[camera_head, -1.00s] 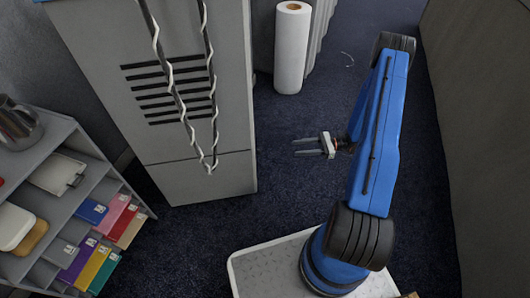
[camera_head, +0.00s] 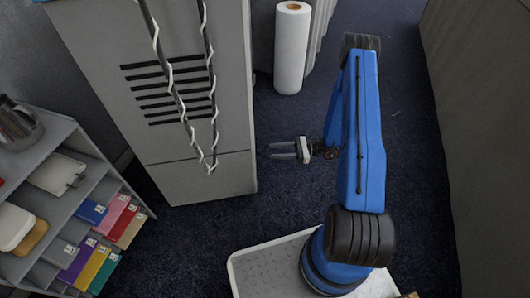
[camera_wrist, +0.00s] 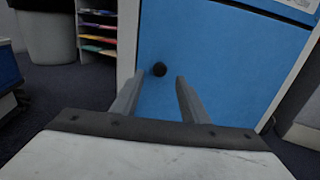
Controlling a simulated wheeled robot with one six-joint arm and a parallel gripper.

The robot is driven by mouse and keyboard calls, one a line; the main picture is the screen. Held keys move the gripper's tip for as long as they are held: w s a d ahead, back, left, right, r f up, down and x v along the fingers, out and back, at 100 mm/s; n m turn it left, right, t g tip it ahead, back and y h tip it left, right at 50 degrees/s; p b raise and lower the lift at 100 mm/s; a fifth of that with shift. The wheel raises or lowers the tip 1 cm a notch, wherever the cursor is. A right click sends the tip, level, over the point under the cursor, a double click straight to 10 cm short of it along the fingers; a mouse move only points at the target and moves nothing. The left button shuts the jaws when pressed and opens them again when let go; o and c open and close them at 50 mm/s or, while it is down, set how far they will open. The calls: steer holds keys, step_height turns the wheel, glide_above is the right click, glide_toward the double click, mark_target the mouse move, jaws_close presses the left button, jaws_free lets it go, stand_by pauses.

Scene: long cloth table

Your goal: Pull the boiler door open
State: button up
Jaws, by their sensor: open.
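In the wrist view a blue door panel (camera_wrist: 225,60) fills the middle and right, set in a pale frame. It looks shut. A small round black knob (camera_wrist: 159,69) sits near its left side. My gripper (camera_wrist: 159,82) is open and empty, and the knob shows between and beyond its two fingertips. In the head view my gripper (camera_head: 275,151) points left at the grey vented cabinet (camera_head: 200,175), a short gap from its right edge. The blue door face is not visible there, so the distance to the knob is hard to tell.
A shelf unit (camera_head: 100,165) with coloured folders stands at the left. A white paper roll (camera_head: 291,50) stands on the floor behind my gripper. A grey wall or partition (camera_head: 480,130) runs along the right. Dark carpet (camera_head: 270,205) is clear around the gripper.

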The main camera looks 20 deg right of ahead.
steer(key=shift+x, duration=2.85)
steer(key=shift+c, duration=0.6)
jaws_close()
